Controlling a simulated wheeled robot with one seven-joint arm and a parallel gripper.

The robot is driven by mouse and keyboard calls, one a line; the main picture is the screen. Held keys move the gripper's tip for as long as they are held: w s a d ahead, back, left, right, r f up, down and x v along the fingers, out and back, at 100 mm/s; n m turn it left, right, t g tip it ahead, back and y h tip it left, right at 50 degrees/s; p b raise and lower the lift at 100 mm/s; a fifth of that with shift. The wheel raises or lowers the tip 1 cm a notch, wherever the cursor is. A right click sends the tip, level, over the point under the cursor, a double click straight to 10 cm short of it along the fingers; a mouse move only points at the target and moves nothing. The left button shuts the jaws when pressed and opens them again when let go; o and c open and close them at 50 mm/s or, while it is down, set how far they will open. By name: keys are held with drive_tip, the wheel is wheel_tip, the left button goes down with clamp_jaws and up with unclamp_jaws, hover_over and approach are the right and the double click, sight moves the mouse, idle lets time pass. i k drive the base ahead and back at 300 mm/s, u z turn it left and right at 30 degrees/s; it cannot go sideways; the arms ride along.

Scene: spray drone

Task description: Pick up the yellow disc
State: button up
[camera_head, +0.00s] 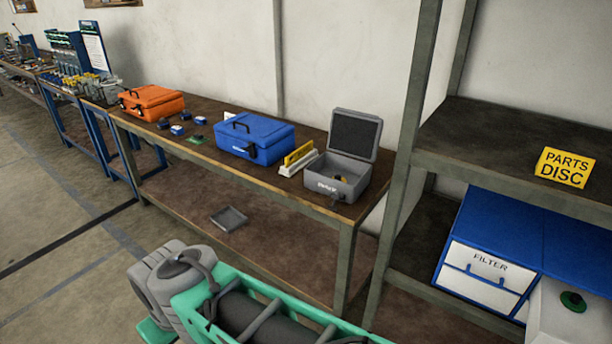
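A yellow flat piece (298,153) stands on edge in a white slotted holder (297,164) on the long workbench. It shows nearly edge-on, so I cannot tell if it is a disc. My gripper is not in view.
The workbench (262,178) also bears a closed blue case (254,137) and an orange case (150,101). A green and grey machine (262,310) stands in front of the bench. A shelf rack (405,150) with a blue-and-white filter box (490,262) stands at right.

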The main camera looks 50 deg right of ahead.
sight(339, 178)
drive_tip(key=z, duration=0.15)
drive_tip(key=i, duration=0.8)
drive_tip(key=z, duration=1.15)
drive_tip(key=i, duration=0.75)
drive_tip(key=z, duration=0.8)
drive_tip(key=i, duration=0.5)
drive_tip(key=u, duration=0.05)
